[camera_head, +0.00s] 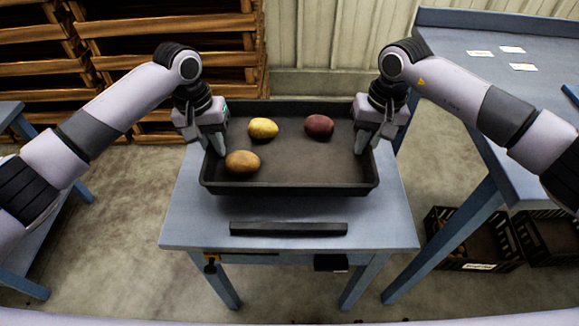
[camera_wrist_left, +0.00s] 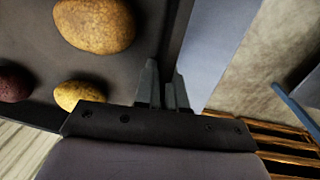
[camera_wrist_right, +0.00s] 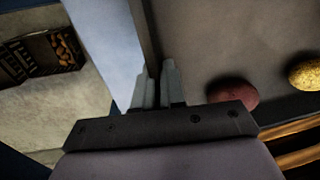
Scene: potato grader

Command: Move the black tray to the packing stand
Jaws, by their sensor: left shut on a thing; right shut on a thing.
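The black tray (camera_head: 290,187) sits on a small blue stand (camera_head: 392,215), or just above it; I cannot tell which. It holds a brown potato (camera_head: 242,162), a yellow potato (camera_head: 263,128) and a dark red potato (camera_head: 319,126). My left gripper (camera_head: 217,145) is shut on the tray's left wall, and its fingers straddle the rim in the left wrist view (camera_wrist_left: 163,85). My right gripper (camera_head: 367,143) is shut on the right wall, with fingers astride the rim in the right wrist view (camera_wrist_right: 157,85). Nothing in view is clearly marked as the packing stand.
A black bar (camera_head: 288,229) lies on the stand in front of the tray. A blue table (camera_head: 480,75) with white cards stands at the right, with black crates (camera_head: 478,240) on the floor below. Wooden crates (camera_head: 165,55) are stacked behind left. Another blue table (camera_head: 40,240) is at far left.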

